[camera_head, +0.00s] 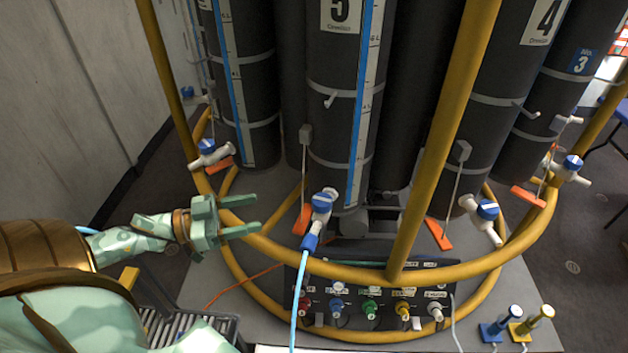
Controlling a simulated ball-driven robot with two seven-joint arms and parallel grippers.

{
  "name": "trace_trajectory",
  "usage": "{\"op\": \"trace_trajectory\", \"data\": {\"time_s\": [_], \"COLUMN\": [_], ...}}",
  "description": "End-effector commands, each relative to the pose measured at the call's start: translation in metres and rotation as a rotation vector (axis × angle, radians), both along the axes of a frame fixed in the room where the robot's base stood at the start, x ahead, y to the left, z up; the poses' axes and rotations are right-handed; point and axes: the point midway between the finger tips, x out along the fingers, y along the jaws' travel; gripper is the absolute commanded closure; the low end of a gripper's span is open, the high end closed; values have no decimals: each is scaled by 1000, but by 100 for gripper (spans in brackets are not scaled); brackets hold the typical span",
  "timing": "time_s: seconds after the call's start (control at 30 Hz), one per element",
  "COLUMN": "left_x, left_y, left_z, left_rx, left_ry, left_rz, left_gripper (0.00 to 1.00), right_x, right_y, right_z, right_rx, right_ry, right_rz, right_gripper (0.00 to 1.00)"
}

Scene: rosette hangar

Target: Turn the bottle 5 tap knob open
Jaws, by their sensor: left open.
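Bottle 5 (330,110) is the tall dark grey cylinder at the middle, marked with a 5 at its top and a blue scale strip. Its tap knob (322,201), blue with a white stripe, sits on a white tap at the bottle's foot. A light blue hose (299,290) hangs from the tap's blue fitting. My left gripper (259,213) is open and empty, its two green fingers pointing right toward the knob, with a gap between. It does not touch the knob. My right gripper does not show.
A yellow tube frame (340,274) rings the bottles, with an upright (440,140) right of bottle 5. Bottle 4 (505,110) stands to the right. An orange lever (303,219) hangs left of the knob. A panel of coloured connectors (370,308) lies below.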

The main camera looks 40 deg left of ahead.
Motion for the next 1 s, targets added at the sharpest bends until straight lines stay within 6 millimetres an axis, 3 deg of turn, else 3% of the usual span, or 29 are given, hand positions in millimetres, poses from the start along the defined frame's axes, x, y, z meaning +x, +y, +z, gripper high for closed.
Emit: {"op": "trace_trajectory", "data": {"time_s": [0.17,0.37,0.7,1.0], "left_x": [13,50,109,124], "left_y": [-11,-42,-91,-104], "left_z": [1,2,2,1], "left_rx": [-10,-10,-10,-9], "left_ry": [-2,-6,-2,1], "left_rz": [-10,-9,-7,-6], "left_gripper": [39,39,39,39], "right_x": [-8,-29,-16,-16], "right_y": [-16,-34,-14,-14], "right_z": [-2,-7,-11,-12], "right_rx": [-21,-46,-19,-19], "right_ry": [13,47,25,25], "right_rz": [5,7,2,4], "right_gripper": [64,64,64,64]}}
